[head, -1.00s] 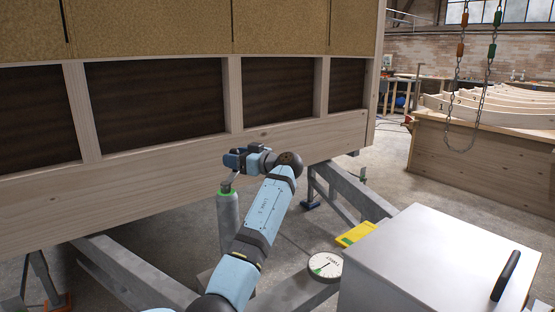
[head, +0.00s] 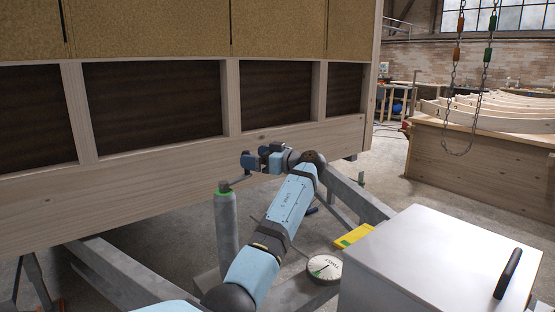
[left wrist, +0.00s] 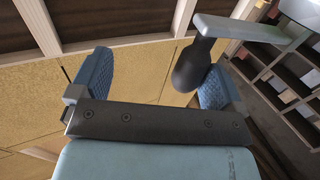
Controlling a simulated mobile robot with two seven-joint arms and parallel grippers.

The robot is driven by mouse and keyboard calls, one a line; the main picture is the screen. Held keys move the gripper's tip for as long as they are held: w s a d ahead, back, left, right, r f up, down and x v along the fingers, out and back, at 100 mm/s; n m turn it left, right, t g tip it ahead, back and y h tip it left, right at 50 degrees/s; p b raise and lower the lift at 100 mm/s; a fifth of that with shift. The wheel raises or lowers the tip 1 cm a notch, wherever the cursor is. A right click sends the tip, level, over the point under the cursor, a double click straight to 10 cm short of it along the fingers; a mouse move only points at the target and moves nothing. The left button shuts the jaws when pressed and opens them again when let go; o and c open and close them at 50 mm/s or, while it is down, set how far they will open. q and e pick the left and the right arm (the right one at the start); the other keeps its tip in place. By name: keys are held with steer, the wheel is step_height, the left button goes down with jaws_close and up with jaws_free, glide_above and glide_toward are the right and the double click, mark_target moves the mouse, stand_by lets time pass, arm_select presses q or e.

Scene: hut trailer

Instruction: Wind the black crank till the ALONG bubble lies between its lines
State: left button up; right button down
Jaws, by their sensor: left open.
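The jack post (head: 226,228) stands upright with a green collar, and the grey crank arm (head: 240,180) reaches right from its top. My left gripper (head: 257,160) is at that arm's outer end. In the left wrist view, the black crank knob (left wrist: 194,65) hangs from the crank arm (left wrist: 245,28), close to the right-hand finger of my open left gripper (left wrist: 155,72). I cannot tell whether they touch. The yellow level (head: 354,235) lies beyond the arm; its bubble is too small to read. My right gripper is out of view.
The hut's wooden side (head: 170,160) rises just behind the gripper. A round dial (head: 324,267) sits on the grey trailer frame (head: 290,297). A grey box (head: 425,255) with a black handle fills the lower right. A chain (head: 450,115) hangs at the back right.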

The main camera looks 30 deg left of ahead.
arm_select(q)
steer(key=shift+o, duration=0.5)
steer(key=shift+w+d+r, duration=0.15)
steer(key=shift+w+d, duration=0.2)
steer(key=shift+d, duration=0.15)
steer(key=shift+w+d+r+b, duration=0.2)
steer(key=shift+d+b, duration=0.15)
steer(key=shift+d, duration=0.2)
steer(key=shift+w+d+r+b, duration=0.2)
steer(key=shift+d+b, duration=0.1)
steer(key=shift+d, duration=0.2)
steer(key=w+d, duration=0.1)
steer(key=w+d+f, duration=0.1)
steer(key=w+d, duration=0.1)
steer(key=shift+f, duration=0.2)
steer(key=c, duration=0.4)
steer(key=shift+s+a+r, duration=0.15)
steer(key=shift+s+a, duration=0.1)
steer(key=shift+s, duration=0.05)
steer(key=shift+a+b, duration=0.1)
steer(key=shift+b, duration=0.2)
steer(key=shift+s, duration=0.15)
